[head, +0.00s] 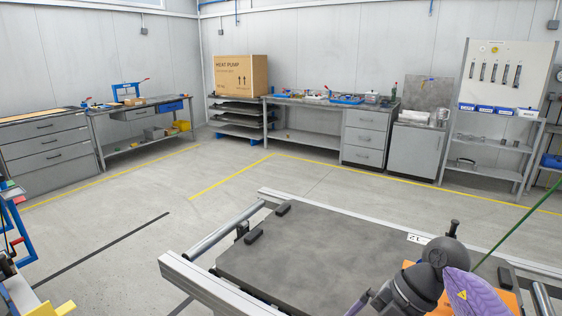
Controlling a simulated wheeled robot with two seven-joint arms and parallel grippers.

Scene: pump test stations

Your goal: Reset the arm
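An arm (447,258) with dark grey joints and a purple shell bearing a yellow warning label shows at the bottom right. It looks bent, with a joint over the right part of a grey flat plate (310,250). I take it to be my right arm, but its ends run out of the picture. No gripper fingers show in the head view, so neither my left nor my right gripper can be seen. An orange thing (505,299) is partly hidden behind the purple shell.
The plate lies in a metal rail frame (200,279) close in front. Workbenches (330,115) with drawers, a cardboard box (241,76) and a shelf rack (490,155) stand along the walls. A blue frame (24,240) is at the left edge. The floor between is clear.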

